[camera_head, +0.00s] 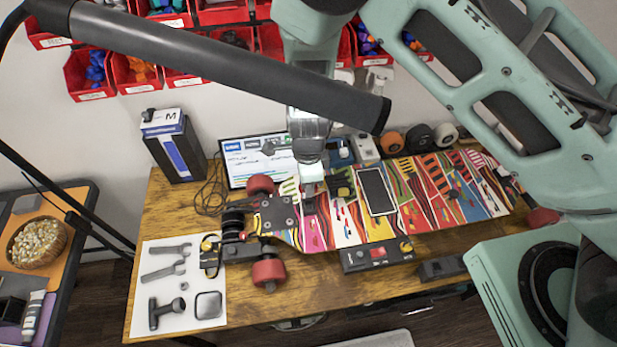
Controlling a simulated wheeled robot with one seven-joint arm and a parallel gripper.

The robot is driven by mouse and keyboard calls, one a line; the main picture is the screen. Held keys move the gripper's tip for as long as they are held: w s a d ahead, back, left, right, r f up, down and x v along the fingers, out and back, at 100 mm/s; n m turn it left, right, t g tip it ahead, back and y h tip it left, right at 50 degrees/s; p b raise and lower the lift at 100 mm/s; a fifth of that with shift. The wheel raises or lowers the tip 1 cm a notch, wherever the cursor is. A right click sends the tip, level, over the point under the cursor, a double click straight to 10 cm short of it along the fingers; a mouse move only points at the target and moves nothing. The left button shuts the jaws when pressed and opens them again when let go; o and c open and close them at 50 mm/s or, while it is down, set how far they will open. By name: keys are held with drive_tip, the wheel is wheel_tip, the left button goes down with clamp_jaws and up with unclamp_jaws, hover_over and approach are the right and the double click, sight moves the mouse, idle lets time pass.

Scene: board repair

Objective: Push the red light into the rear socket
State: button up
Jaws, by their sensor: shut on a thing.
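A skateboard (430,215) with a brightly striped, multicoloured underside lies wheels up across the wooden table. My gripper (312,180) points down over its left part, close to the truck plate. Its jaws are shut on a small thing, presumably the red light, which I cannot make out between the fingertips. A small dark piece (309,204) sits on the deck just below the fingertips. I cannot tell whether the gripper touches it, nor which part is the rear socket. A black module (341,186) is right of the gripper, and a dark flat panel (376,192) lies beyond it.
Red wheels (268,271) stick out at the board's left. A control box (377,254) lies along the front edge. A white sheet with tools (180,285) is at left. A tablet screen (256,160) and several loose wheels (419,136) stand behind. A dark lamp arm (220,60) crosses above.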

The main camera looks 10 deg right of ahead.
drive_tip(key=shift+f+b, duration=1.8)
drive_tip(key=shift+f, duration=0.25)
drive_tip(key=shift+f+b, duration=0.3)
drive_tip(key=shift+f, duration=0.35)
